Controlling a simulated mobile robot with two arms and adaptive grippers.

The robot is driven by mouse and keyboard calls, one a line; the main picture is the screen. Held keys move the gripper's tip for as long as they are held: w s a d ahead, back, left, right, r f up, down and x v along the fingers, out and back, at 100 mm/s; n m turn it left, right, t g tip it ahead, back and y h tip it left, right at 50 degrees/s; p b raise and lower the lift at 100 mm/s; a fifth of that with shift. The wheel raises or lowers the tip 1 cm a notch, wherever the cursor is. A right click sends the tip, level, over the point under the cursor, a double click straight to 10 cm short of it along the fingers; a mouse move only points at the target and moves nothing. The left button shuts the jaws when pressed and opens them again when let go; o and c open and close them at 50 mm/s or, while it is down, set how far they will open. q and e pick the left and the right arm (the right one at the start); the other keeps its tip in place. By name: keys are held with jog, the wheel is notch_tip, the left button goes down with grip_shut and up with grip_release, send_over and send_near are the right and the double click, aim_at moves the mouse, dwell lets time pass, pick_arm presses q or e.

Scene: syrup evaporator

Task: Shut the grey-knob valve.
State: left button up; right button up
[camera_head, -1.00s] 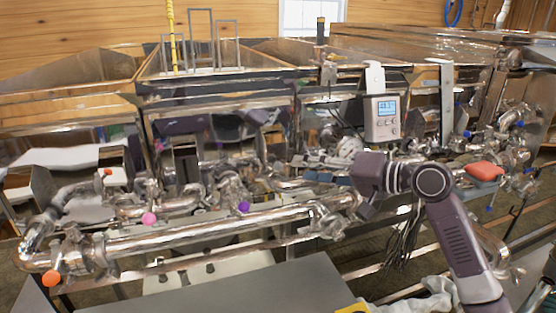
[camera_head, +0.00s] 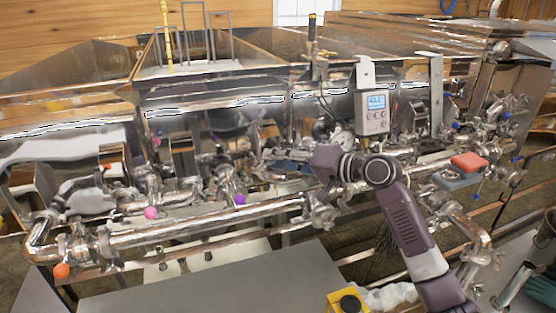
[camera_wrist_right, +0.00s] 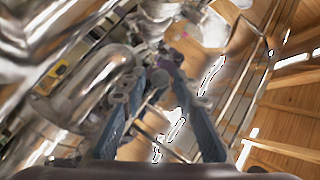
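My right gripper (camera_head: 280,164) reaches left over the pipework from the right side of the head view. In the right wrist view its two blue-grey fingers (camera_wrist_right: 160,92) are apart. A small rounded grey part (camera_wrist_right: 160,77), which looks like the grey knob, shows between or just beyond the fingertips; I cannot tell whether they touch it. In the head view I cannot make out the grey knob among the shiny pipes by the gripper. My left gripper is out of view.
Other valves along the steel pipes have an orange knob (camera_head: 61,270), a pink knob (camera_head: 151,213) and a purple knob (camera_head: 240,199). A display box (camera_head: 372,113) stands just behind my right arm. Shiny evaporator pans (camera_head: 210,95) fill the back.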

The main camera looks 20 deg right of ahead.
jog(key=shift+w, duration=0.1)
grip_shut()
jog(key=shift+f, duration=0.1)
